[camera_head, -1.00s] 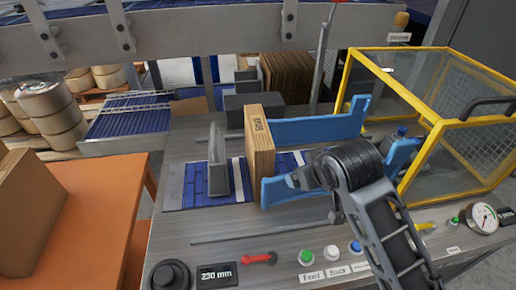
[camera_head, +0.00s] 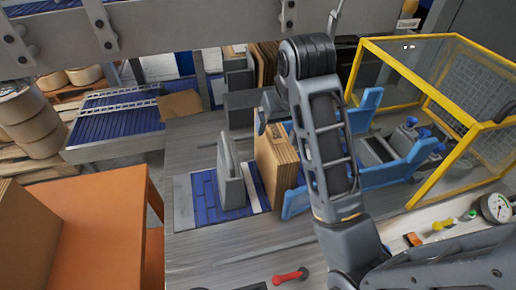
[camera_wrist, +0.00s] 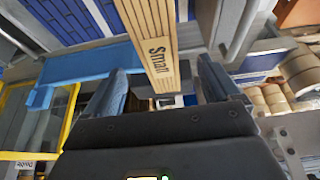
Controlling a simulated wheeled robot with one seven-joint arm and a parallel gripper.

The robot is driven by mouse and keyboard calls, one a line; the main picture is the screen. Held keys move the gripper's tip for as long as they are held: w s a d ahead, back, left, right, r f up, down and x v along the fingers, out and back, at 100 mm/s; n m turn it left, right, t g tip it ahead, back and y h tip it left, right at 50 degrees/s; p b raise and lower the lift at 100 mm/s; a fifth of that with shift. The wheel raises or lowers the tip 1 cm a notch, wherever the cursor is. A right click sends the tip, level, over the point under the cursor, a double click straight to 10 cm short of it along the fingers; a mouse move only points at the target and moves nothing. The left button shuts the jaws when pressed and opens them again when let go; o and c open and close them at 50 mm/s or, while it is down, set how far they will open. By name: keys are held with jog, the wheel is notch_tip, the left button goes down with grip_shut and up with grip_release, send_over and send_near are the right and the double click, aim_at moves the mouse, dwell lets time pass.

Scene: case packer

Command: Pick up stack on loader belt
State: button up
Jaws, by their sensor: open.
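The stack of flat brown cardboard (camera_head: 277,165) stands upright on the blue loader belt (camera_head: 207,205), between a grey upright plate (camera_head: 230,172) and a blue guide (camera_head: 295,200). In the wrist view the stack (camera_wrist: 150,35) shows its layered edge and the word "Small". My gripper (camera_head: 266,118) is above the stack's top edge in the head view, largely hidden by my arm. In the wrist view my gripper (camera_wrist: 163,78) is open, with one finger to each side of the stack in the picture. I cannot tell whether the stack lies between the fingertips or just beyond them.
A yellow-framed guard (camera_head: 400,120) stands at the right. An orange table (camera_head: 100,225) with a brown box (camera_head: 25,235) is at the left. A grey beam (camera_head: 180,30) crosses the back. More upright cardboard (camera_head: 265,65) stands behind. A gauge (camera_head: 495,207) is at the far right.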

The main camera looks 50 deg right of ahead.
aim_at(275, 132)
jog(key=shift+w, duration=0.45)
jog(key=shift+w+f+b, duration=0.2)
jog(key=shift+f+b, duration=0.05)
jog(key=shift+b, duration=0.1)
jog(key=shift+b+x, duration=1.15)
jog(key=shift+b, duration=0.05)
jog(key=f, duration=0.1)
jog(key=d+f, duration=0.1)
jog(key=w+d+f, duration=0.1)
jog(key=shift+f, duration=0.25)
jog(key=shift+w+f, duration=0.15)
jog(key=shift+f, duration=0.25)
jog(key=shift+f, duration=0.25)
grip_shut()
